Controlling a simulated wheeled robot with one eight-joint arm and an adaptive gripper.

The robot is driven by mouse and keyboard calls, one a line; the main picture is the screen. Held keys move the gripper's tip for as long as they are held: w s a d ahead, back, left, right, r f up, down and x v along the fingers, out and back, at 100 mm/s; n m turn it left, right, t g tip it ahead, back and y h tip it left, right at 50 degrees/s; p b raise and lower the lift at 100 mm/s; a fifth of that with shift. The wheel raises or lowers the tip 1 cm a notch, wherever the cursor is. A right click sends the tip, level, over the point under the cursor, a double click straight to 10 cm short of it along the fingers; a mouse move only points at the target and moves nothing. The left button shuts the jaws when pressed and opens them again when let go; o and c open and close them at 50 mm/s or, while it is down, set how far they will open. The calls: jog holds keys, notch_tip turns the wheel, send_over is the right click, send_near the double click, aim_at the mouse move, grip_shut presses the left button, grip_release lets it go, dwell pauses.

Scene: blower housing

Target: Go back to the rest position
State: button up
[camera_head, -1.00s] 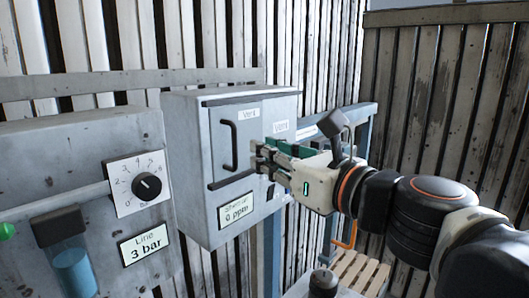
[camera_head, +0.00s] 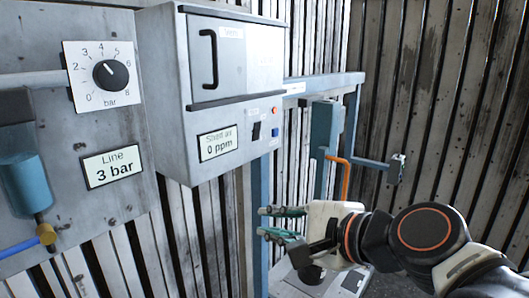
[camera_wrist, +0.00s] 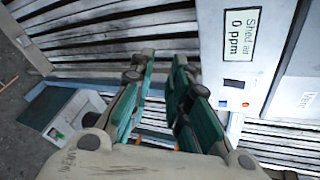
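My gripper (camera_head: 264,221) is below and to the right of the grey cabinet (camera_head: 165,100), clear of it. Its two green-padded fingers are apart with nothing between them. In the wrist view my gripper (camera_wrist: 164,58) also shows its fingers with an empty gap. The cabinet's door (camera_head: 235,60) with a black handle looks shut. The display (camera_head: 219,143) under it reads "Shed air 0 ppm", and it also shows in the wrist view (camera_wrist: 239,35).
Left of the cabinet is a panel with a dial (camera_head: 109,74) and a "Line 3 bar" sign (camera_head: 113,166). A blue frame (camera_head: 345,80) and an orange pipe (camera_head: 346,180) stand behind my arm. A grey box (camera_wrist: 62,115) lies low in the wrist view.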

jog(key=s+d+f+n+g+h+b, duration=0.1)
jog(key=d+f+n+b, duration=0.4)
jog(key=f, duration=0.7)
jog(key=s+d+f+n+g+h+b, duration=0.1)
jog(key=s+d+f+n+h+b, duration=0.2)
jog(key=d+f+b, duration=0.4)
jog(key=s+d+f+n+g+h+b, duration=0.1)
jog(key=d+f+n+h+b, duration=0.3)
jog(key=f, duration=1.5)
jog(key=s+d+n+b, duration=0.1)
jog(key=n+b, duration=0.1)
jog(key=b, duration=0.2)
jog(key=shift+s+d+f+n+h, duration=0.25)
jog(key=shift+d+n+h, duration=0.05)
jog(key=shift+d+h, duration=0.1)
grip_shut()
